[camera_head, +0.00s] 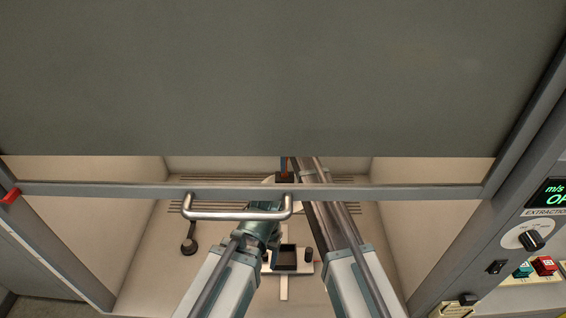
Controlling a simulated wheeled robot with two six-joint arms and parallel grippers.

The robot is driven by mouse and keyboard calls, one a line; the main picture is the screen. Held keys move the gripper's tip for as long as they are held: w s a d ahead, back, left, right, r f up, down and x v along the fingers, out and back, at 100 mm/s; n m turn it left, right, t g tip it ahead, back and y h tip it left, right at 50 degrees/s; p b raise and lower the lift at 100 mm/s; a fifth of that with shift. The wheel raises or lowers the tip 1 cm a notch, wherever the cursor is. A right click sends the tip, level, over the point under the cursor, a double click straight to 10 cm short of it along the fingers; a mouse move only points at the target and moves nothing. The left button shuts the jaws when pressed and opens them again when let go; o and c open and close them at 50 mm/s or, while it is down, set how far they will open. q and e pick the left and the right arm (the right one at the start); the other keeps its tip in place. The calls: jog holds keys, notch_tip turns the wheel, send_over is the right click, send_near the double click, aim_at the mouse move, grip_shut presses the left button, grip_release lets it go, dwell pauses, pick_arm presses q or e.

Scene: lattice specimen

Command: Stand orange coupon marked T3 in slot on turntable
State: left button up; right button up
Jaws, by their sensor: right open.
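My right arm reaches in under the raised sash of a hood, and its gripper (285,166) is at the back, partly cut off by the sash; it is open. A small orange-red patch (284,175) on a dark block shows just below it; I cannot tell if this is the coupon, and no T3 mark is readable. A pale rounded edge (268,181) beside the block may be the turntable; its slot does not show. My left arm ends behind the sash handle, and its fingers are hidden.
The sash (280,80) hides the upper hood, and its bar handle (238,213) crosses before my arms. A dark tray (286,258) and a dark cylinder (308,254) stand between my arms. A dark knobbed object (189,241) lies left. The left floor is mostly clear.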

jog(key=o, duration=0.3)
jog(key=shift+r, duration=0.1)
notch_tip(320, 180, up, 5)
jog(key=p, duration=0.5)
dwell(0.4)
